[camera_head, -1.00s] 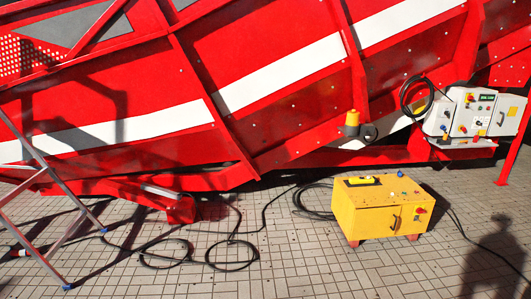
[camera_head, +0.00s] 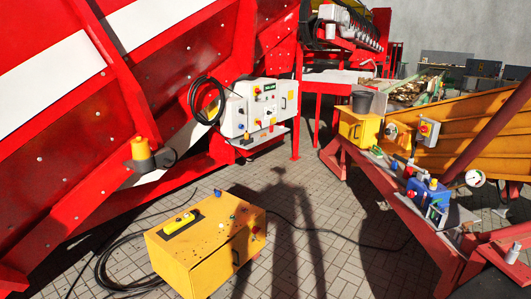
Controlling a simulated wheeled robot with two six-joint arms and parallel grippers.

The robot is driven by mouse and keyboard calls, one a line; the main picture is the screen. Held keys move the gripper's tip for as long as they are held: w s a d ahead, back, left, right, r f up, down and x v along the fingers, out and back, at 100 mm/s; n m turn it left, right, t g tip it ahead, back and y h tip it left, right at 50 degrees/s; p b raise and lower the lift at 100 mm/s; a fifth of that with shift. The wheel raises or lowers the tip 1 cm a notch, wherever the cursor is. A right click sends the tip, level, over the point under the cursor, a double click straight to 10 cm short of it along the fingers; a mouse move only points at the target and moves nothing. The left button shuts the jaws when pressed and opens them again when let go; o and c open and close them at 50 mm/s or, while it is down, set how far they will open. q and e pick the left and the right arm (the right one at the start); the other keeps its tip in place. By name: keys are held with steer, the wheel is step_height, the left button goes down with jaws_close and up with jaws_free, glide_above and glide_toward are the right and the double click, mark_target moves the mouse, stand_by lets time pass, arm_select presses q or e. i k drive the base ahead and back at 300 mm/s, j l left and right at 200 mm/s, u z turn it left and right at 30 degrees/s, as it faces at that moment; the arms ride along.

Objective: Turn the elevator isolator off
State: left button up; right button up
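A white control panel (camera_head: 268,88) with a small screen, coloured buttons and a red-and-yellow switch is mounted on the side of the red machine (camera_head: 190,62). A small grey box (camera_head: 429,133) with a red-and-yellow rotary switch (camera_head: 425,129) is fixed to the orange-yellow machine (camera_head: 480,122) at the right. No readable label shows which of these is the elevator isolator, and the knob positions are too small to tell. Neither of my grippers is in view.
A yellow cabinet (camera_head: 190,262) with buttons stands on the paved floor (camera_head: 315,235) at the front, with black cables (camera_head: 103,270) beside it. A red frame (camera_head: 385,190) carries a yellow box (camera_head: 359,128), a dark bucket (camera_head: 361,102) and small items.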

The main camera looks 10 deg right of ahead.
mark_target(424, 128)
steer(key=i+l+z, duration=0.25)
steer(key=i+z, duration=0.15)
steer(key=i+l+z, duration=0.1)
steer(key=i+z, duration=0.35)
steer(key=i, duration=0.15)
steer(key=i+j+z, duration=0.1)
steer(key=i+z, duration=0.3)
steer(key=i+j+z, duration=0.25)
steer(key=i+z, duration=0.2)
steer(key=i+j+z, duration=0.1)
steer(key=i, duration=0.35)
steer(key=i+j, duration=0.1)
steer(key=i, duration=0.3)
steer(key=l+z, duration=0.05)
